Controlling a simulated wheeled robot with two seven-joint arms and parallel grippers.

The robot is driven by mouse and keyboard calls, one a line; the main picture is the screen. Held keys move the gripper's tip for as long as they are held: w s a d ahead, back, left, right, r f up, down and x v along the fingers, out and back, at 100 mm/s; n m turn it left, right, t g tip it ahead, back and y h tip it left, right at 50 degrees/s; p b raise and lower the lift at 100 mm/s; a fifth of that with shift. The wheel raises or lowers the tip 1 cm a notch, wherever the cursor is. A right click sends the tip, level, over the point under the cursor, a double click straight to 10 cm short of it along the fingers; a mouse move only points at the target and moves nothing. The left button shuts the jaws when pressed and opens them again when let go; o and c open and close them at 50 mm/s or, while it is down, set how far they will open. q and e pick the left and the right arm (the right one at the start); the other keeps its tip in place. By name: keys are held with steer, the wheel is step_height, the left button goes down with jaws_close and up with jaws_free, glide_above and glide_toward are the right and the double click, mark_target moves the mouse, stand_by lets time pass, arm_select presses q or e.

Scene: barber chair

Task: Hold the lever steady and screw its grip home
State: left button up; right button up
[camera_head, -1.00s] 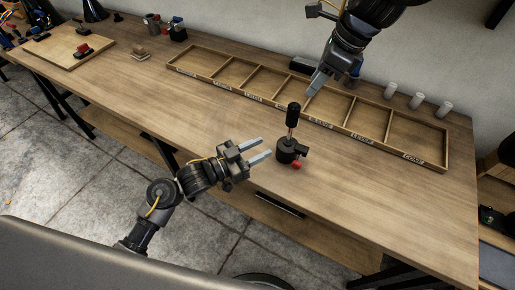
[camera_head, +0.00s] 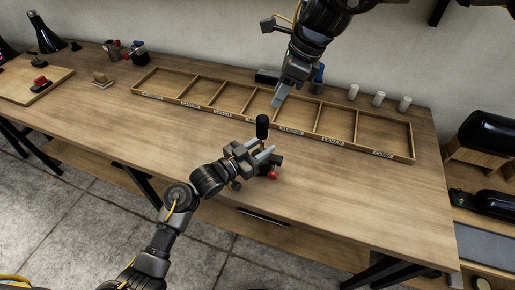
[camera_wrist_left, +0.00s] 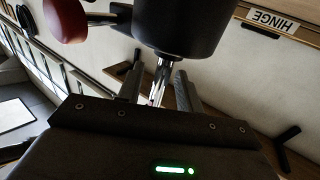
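The lever stands upright on the table, with a black grip (camera_head: 262,127) on top of a metal rod. Its black base (camera_head: 270,163) has a red knob (camera_head: 273,175). My left gripper (camera_head: 264,155) is at the lever below the grip. In the left wrist view, the rod (camera_wrist_left: 160,80) stands between the two fingers of my left gripper (camera_wrist_left: 160,92), with gaps beside it.
A long wooden tray (camera_head: 222,114) with several labelled compartments lies behind the lever. White cylinders (camera_head: 379,98) stand behind it at the right. A wooden board (camera_head: 30,90) with a red-topped item lies at the far left. The table right of the lever is clear.

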arm_select(q)
steer(key=shift+c, duration=0.4)
jaws_close()
